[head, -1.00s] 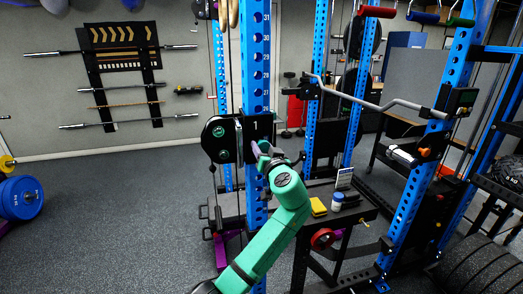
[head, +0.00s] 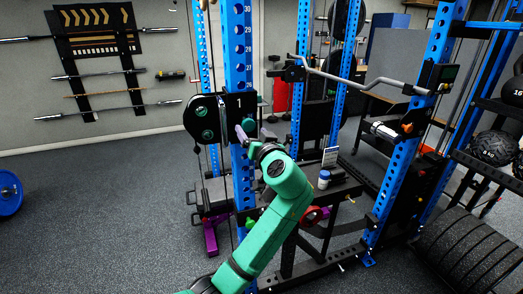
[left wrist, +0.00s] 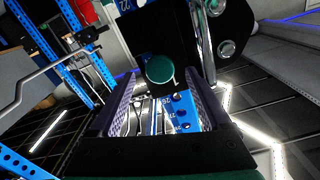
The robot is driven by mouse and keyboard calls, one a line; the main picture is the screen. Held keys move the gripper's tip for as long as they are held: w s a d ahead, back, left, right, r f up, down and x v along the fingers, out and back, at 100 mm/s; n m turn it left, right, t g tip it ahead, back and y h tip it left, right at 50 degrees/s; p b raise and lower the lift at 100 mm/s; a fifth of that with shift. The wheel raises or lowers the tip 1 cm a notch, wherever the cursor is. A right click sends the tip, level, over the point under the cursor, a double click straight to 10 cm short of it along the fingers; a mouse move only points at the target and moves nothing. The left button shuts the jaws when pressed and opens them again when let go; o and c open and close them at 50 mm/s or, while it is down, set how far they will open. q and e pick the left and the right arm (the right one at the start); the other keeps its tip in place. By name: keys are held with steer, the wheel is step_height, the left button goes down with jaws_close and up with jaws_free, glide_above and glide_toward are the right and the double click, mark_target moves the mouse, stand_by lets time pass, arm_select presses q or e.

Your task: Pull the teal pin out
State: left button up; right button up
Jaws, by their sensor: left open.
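The teal pin (left wrist: 160,69) shows its round knob in the left wrist view, against a black plate. My left gripper (head: 254,132) is open at the blue rack upright (head: 240,55), just below the black plate marked 1 (head: 238,103). In the left wrist view, the pads of my left gripper (left wrist: 160,97) stand apart on either side of the knob, with visible gaps. I cannot tell how deep the knob sits between them. The pin's shaft is hidden behind its knob. My right gripper is out of view.
A bent grey bar (head: 365,80) spans the rack to the right. A small bench (head: 340,187) with a white-and-blue tub (head: 324,179) stands behind my arm. Open floor (head: 90,210) lies to the left.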

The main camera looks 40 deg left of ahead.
arm_select(q)
steer(key=b+v, duration=0.3)
steer(key=v, duration=0.7)
steer(key=shift+d+r, duration=0.1)
